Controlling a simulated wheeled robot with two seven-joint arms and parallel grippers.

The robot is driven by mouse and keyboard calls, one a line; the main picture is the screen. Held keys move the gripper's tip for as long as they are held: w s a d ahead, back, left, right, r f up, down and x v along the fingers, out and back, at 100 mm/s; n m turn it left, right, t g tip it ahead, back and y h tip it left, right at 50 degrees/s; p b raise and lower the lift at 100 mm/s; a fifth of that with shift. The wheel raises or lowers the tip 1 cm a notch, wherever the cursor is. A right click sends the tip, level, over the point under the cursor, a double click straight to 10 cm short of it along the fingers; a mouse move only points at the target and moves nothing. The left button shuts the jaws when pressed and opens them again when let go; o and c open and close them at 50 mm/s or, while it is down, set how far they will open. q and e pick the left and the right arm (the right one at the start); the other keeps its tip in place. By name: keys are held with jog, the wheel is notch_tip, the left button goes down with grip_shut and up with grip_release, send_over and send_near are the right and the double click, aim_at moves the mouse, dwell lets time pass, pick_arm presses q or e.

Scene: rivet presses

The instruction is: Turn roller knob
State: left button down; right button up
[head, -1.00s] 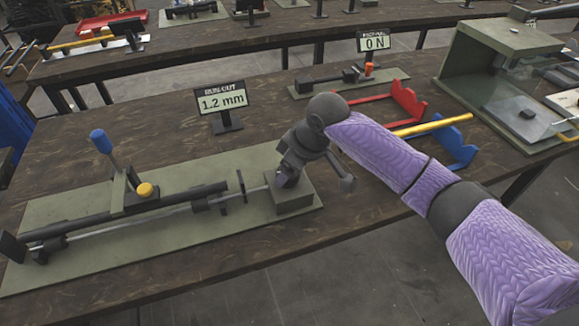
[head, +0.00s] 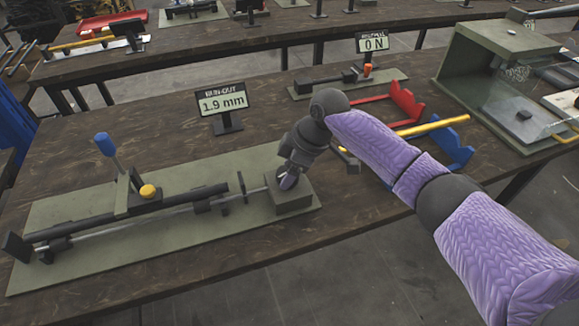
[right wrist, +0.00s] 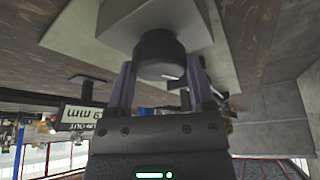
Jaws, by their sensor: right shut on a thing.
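The roller knob (right wrist: 160,55) is a dark round knob on a block (head: 289,201) at the right end of the straightening fixture. My right gripper (head: 288,181) reaches down to it from above; in the right wrist view my gripper (right wrist: 160,80) has a finger on each side of the knob and is shut on it. In the head view the fingers and wrist hide most of the knob. A thin rod (head: 150,224) runs along the fixture to the block. The run-out display (head: 222,102) reads 1.9 mm. My left gripper is not in view.
The fixture has a blue-handled lever (head: 105,145) and a yellow knob (head: 147,191). A second display (head: 373,44) reads 0 N. Red (head: 406,102) and blue (head: 453,148) racks with a yellow bar stand right, near a green box (head: 489,50). The table's front edge is clear.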

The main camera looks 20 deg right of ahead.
jog(key=shift+n, duration=0.8)
jog(key=shift+g, duration=0.3)
jog(key=o, duration=1.2)
jog(key=shift+r, duration=0.1)
jog(key=p+v, duration=0.2)
jog(key=v, duration=0.7)
jog(key=shift+d+r+p, duration=0.3)
jog(key=shift+p, duration=0.05)
